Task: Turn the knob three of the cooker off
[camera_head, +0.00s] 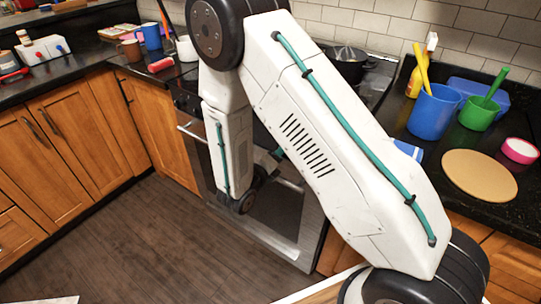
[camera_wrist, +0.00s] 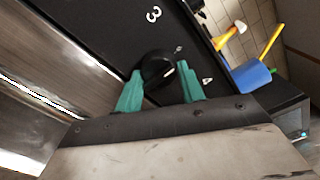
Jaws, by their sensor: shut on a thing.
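The cooker (camera_head: 298,235) stands in the middle of the head view, with its front partly hidden behind my arm. In the wrist view its dark control panel (camera_wrist: 95,22) fills the upper part and bears a white "3" and another small mark that may be a "4". A round black knob (camera_wrist: 155,66) with a small light mark sits on the panel between these marks. My gripper (camera_wrist: 160,88) has one teal finger on each side of this knob and is shut on it. I cannot tell for certain which number belongs to the knob. The head view does not show the grip clearly.
A black pot (camera_head: 347,66) stands on the hob behind my arm. On the right counter are a blue cup (camera_head: 434,112), a green cup (camera_head: 478,113) and a round board (camera_head: 480,175). Wooden cabinets (camera_head: 60,140) line the left. The floor (camera_head: 130,230) before them is clear.

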